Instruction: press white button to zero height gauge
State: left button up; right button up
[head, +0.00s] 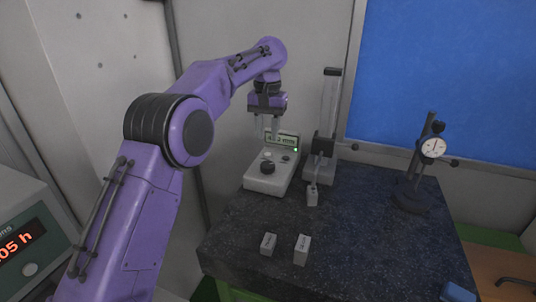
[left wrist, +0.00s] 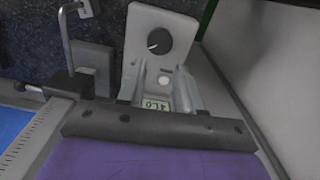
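The height gauge's white control box (head: 268,183) stands at the back left of the dark granite table, with a green lit display (head: 282,139) and a black knob (head: 267,168). My left gripper (head: 267,137) is just above the box, pointing down, with a gap between its two fingers and nothing held. In the left wrist view, the fingers (left wrist: 162,85) straddle a small pale, white-looking button (left wrist: 164,82), with the knob (left wrist: 159,41) beyond. Contact with the box cannot be told. The gauge's column (head: 328,110) stands right of the box. My right gripper is not in view.
Two small grey blocks (head: 302,249) (head: 268,244) lie at the front of the granite table (head: 360,240). A dial indicator on a stand (head: 432,148) is at the right. A box with a red display (head: 20,245) is at far left. The table's middle is clear.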

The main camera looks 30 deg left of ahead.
pick_arm(q)
grip_shut()
dwell(1.4)
